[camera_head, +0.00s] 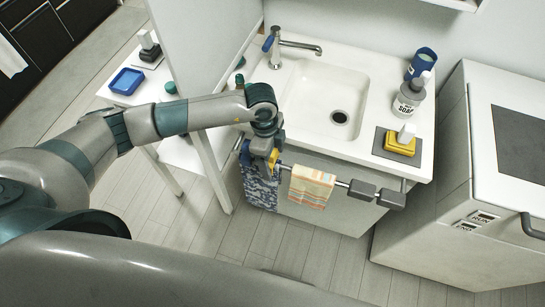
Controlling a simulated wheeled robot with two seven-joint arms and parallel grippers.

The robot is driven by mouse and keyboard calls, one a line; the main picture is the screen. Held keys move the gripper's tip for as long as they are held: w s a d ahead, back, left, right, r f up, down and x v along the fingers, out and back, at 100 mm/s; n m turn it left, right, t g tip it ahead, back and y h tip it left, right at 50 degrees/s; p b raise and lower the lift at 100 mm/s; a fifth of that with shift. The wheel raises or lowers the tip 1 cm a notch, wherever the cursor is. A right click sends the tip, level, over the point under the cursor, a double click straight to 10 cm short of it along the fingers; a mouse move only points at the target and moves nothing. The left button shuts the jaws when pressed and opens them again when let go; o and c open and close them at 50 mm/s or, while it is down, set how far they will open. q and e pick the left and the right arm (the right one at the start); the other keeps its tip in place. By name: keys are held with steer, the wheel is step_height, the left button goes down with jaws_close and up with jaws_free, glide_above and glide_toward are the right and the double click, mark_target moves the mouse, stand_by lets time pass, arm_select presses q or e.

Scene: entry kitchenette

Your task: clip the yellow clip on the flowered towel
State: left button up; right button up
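The flowered towel (260,188), blue with a pale pattern, hangs at the left end of the rail on the front of the sink cabinet. My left gripper (264,153) points down at the towel's top edge. The yellow clip (273,160) shows at its fingertips, just above the towel and partly hidden by the gripper. I cannot tell whether the fingers are shut on the clip, nor whether the clip grips the towel. My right gripper is not in view.
An orange and cream plaid towel (311,187) hangs close on the right, then two grey blocks (362,190) on the rail. Behind are the sink (322,98), a soap bottle (407,101) and a yellow block (400,145). A partition (207,45) stands left of the sink.

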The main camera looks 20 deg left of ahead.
arm_select(q)
steer(key=shift+r, duration=0.2)
steer(key=r, duration=0.3)
steer(key=a+r+b, duration=0.1)
steer(key=r, duration=0.3)
steer(key=r+b, duration=0.1)
steer(key=r, duration=0.2)
steer(key=shift+w+a+r, duration=0.1)
steer(key=shift+a+r, duration=0.05)
step_height(320, 180, up, 7)
steer(key=b, duration=0.1)
steer(key=shift+a, duration=0.4)
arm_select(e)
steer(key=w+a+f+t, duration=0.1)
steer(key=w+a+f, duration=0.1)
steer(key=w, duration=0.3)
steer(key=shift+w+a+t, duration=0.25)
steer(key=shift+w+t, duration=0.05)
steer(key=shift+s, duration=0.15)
arm_select(q)
step_height(320, 180, up, 7)
steer(key=p, duration=0.4)
steer(key=shift+p, duration=0.4)
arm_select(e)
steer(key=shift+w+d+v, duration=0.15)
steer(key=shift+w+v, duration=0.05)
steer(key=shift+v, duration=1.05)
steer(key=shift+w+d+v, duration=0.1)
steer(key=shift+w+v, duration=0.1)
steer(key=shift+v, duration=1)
